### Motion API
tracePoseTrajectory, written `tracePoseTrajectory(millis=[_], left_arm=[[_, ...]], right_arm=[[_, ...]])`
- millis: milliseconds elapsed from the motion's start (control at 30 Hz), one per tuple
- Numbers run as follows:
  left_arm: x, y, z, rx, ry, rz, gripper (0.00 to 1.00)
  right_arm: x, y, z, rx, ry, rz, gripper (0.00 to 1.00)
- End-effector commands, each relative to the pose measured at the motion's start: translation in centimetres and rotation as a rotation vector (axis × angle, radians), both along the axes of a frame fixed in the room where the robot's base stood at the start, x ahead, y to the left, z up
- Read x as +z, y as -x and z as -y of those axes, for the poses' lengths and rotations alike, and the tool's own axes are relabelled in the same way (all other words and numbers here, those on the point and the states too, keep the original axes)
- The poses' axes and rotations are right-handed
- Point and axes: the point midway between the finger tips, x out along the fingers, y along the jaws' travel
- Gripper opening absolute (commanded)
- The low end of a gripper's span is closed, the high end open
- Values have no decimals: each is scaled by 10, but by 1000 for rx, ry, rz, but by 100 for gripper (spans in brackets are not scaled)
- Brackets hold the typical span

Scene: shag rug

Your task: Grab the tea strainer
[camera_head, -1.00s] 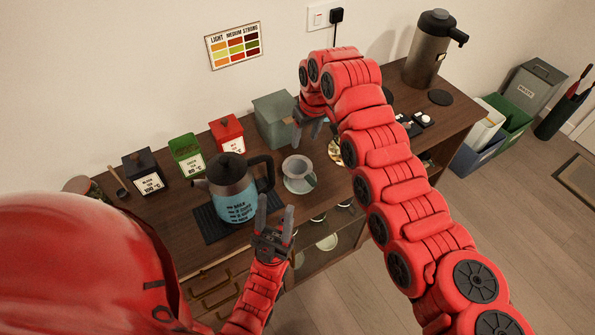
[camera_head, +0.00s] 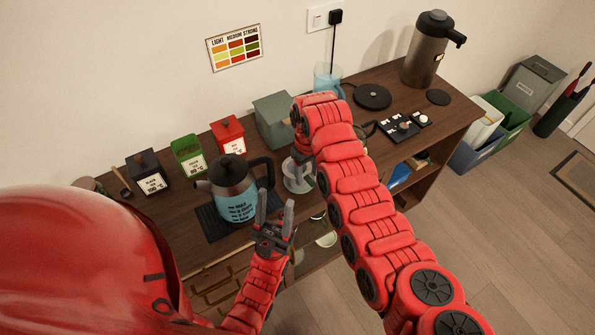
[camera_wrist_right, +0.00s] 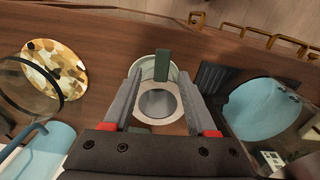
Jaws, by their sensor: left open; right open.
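The tea strainer (camera_head: 297,183) appears to be the pale round piece with a grey centre on the wooden counter, right of the kettle. In the right wrist view the strainer (camera_wrist_right: 158,103) shows a pale rim and a dark green handle pointing away from me. My right gripper (camera_wrist_right: 160,92) is open, with its fingers to either side of the strainer in that view; I cannot tell if they touch it. In the head view my right gripper (camera_head: 299,160) is over the strainer and partly hides it. My left gripper (camera_head: 275,213) is open and empty at the counter's front edge.
A blue-and-dark kettle (camera_head: 235,192) stands on a dark mat close left of the strainer. Tins, including a red one (camera_head: 228,133), line the back. A gold-patterned round piece (camera_wrist_right: 55,68) lies left in the wrist view. A tall flask (camera_head: 428,50) stands far right.

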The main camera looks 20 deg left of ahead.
Motion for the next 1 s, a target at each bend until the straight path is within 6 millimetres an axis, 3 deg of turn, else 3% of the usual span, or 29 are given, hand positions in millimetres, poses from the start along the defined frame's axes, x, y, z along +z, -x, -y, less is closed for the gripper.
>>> tracePoseTrajectory(millis=[233,433,800,833,1000], left_arm=[[12,0,0,0,0,0,50],[10,0,0,0,0,0,50],[10,0,0,0,0,0,50],[10,0,0,0,0,0,50],[10,0,0,0,0,0,50]], right_arm=[[-25,3,1,1,5,-7,57],[-47,1,0,3,4,-4,57],[-53,1,0,0,0,-1,57],[-53,1,0,0,0,-1,56],[-54,1,0,0,0,-2,25]])
